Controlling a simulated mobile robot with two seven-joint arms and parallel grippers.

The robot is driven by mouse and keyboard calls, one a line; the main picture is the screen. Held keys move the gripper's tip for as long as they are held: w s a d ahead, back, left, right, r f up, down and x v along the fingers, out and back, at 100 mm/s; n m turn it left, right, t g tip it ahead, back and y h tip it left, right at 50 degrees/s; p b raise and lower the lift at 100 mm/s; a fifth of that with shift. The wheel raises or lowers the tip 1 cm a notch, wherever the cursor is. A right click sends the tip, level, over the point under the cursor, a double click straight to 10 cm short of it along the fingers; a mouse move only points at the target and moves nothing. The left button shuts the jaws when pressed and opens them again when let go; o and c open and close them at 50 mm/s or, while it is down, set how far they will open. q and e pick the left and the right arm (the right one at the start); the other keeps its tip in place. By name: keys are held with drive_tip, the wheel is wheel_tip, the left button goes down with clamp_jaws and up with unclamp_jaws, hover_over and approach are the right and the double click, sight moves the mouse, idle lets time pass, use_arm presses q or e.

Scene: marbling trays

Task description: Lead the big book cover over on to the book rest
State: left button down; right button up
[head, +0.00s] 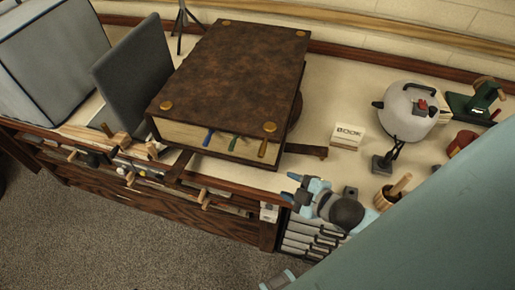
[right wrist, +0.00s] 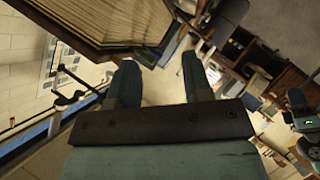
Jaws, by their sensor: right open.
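The big book (head: 228,140) lies shut on the bench, its brown cover (head: 235,62) flat on top with gold corner pieces. Coloured tabs stick out of its front page edge. A grey slanted board (head: 133,72), seemingly the book rest, stands just left of the book. My right gripper (head: 292,188) is open and empty, in front of and below the book's near right corner, apart from it. In the right wrist view, nothing is between the fingers (right wrist: 160,80), and the book's page edges (right wrist: 100,15) show at the upper left.
A "BOOK" sign (head: 348,135), a grey kettle-like pot (head: 408,112), a dark clamp stand (head: 384,163) and a wooden cup (head: 388,198) stand right of the book. A grey padded box (head: 50,65) fills the far left. Drawers (head: 305,236) are below the bench.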

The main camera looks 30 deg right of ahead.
drive_tip(key=shift+d+r+n+t+y+b, duration=1.1)
drive_tip(key=shift+r+n+b, duration=2.3)
drive_tip(key=shift+n, duration=2.2)
drive_tip(key=x, duration=1.3)
drive_tip(key=shift+w+a+f+p, duration=0.15)
drive_tip(key=shift+w+a+p, duration=0.1)
drive_tip(key=shift+w+p, duration=0.1)
clamp_jaws()
